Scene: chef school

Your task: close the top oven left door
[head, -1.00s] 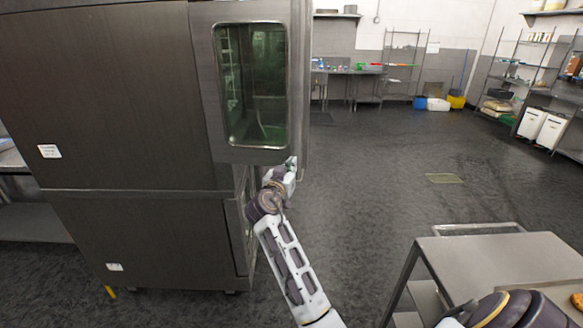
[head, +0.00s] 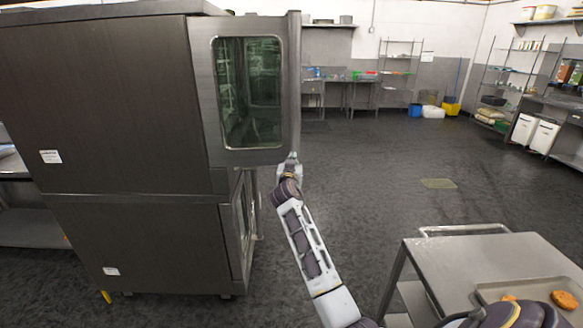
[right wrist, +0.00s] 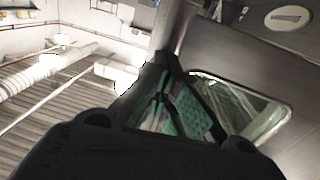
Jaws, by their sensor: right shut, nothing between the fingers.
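The top oven (head: 100,100) is a large dark steel cabinet at the left of the head view. Its door (head: 250,90), with a tall glass window, stands open, projecting right from the cabinet. My right gripper (head: 291,161) is at the door's lower right corner, its fingers shut and empty. In the right wrist view its green-padded fingers (right wrist: 178,108) are close to the door's metal frame and window (right wrist: 245,98); I cannot tell whether they touch it. My left gripper is not visible.
A lower oven (head: 150,245) sits below. A steel trolley (head: 470,258) with a tray of brownish food stands at lower right. The dark floor (head: 385,170) between oven and trolley is clear. Shelves and sinks line the far wall.

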